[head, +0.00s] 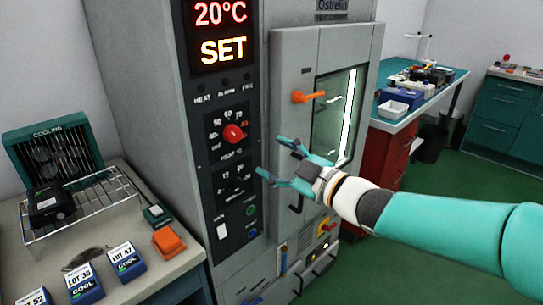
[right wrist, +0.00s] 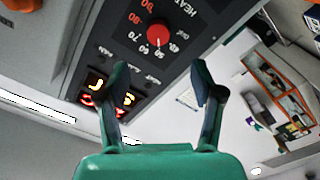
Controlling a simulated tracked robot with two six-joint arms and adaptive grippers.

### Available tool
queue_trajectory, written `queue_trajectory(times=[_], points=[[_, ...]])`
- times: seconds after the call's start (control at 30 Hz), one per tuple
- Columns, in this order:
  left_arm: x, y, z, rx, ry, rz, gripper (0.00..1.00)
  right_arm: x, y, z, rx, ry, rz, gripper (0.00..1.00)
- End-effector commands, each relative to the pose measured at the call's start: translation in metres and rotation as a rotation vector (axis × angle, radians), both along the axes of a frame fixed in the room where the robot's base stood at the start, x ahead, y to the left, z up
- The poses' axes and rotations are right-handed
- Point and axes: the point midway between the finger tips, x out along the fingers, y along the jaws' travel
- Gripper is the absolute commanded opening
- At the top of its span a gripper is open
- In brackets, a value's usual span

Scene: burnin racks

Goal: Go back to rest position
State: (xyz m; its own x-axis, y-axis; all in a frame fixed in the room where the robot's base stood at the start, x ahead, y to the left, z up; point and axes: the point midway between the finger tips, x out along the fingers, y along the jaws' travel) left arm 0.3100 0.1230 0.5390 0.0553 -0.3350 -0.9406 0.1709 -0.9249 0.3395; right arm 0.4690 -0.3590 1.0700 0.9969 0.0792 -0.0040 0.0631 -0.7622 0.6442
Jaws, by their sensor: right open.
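My right gripper (head: 277,160) is open and empty in front of the grey test cabinet (head: 135,95), just below and to the right of its red knob (head: 233,133). In the right wrist view the two fingers (right wrist: 160,90) stand apart with nothing between them. The red knob (right wrist: 158,32) and the lit display (right wrist: 108,95) lie beyond the fingertips, and I see no contact. My right arm (head: 430,225) reaches in from the right. My left gripper is not in view.
The cabinet door with an orange handle (head: 308,97) stands behind my right gripper. The left bench (head: 150,283) holds a wire rack (head: 85,208), a cooling fan unit (head: 52,150) and several lot boxes (head: 122,262). A workbench (head: 415,115) stands back right. Green floor (head: 460,185) is clear at right.

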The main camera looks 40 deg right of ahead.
Motion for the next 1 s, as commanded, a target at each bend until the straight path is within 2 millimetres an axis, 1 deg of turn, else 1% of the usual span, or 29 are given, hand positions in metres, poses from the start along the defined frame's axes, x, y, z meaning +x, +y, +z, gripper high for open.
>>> queue_trajectory(times=[0.33, 0.4, 0.43, 0.47, 0.57, 0.67, 0.7, 0.77, 0.8, 0.87, 0.9, 0.97, 1.0], points=[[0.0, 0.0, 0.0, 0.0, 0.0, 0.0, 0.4, 0.001, 0.0, 0.001, 0.0, 0.0, 0.0, 0.67], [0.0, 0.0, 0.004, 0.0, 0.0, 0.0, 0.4, 0.002, 0.003, 0.005, 0.0, -0.001, 0.008, 0.67], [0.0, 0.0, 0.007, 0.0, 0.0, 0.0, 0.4, 0.005, 0.006, 0.004, 0.006, 0.006, 0.017, 0.67], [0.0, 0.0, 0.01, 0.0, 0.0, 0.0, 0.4, 0.008, 0.009, 0.001, 0.013, 0.017, 0.028, 0.67], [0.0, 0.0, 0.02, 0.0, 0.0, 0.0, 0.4, 0.025, 0.024, -0.017, 0.047, 0.073, 0.076, 0.67], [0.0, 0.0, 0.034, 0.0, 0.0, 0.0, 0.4, 0.045, 0.05, -0.054, 0.109, 0.172, 0.145, 0.67], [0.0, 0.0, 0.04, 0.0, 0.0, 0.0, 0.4, 0.053, 0.063, -0.073, 0.149, 0.221, 0.169, 0.67], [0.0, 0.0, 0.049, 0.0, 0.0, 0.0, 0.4, 0.061, 0.083, -0.104, 0.217, 0.307, 0.195, 0.67], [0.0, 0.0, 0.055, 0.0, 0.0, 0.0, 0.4, 0.064, 0.097, -0.128, 0.265, 0.371, 0.207, 0.67], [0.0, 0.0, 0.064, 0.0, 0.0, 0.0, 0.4, 0.065, 0.119, -0.163, 0.342, 0.473, 0.215, 0.67], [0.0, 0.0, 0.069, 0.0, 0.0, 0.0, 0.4, 0.062, 0.134, -0.188, 0.392, 0.545, 0.212, 0.67], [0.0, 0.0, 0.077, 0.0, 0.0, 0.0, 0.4, 0.053, 0.156, -0.225, 0.465, 0.662, 0.2, 0.67], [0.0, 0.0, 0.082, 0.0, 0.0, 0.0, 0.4, 0.043, 0.17, -0.249, 0.511, 0.744, 0.185, 0.67]])
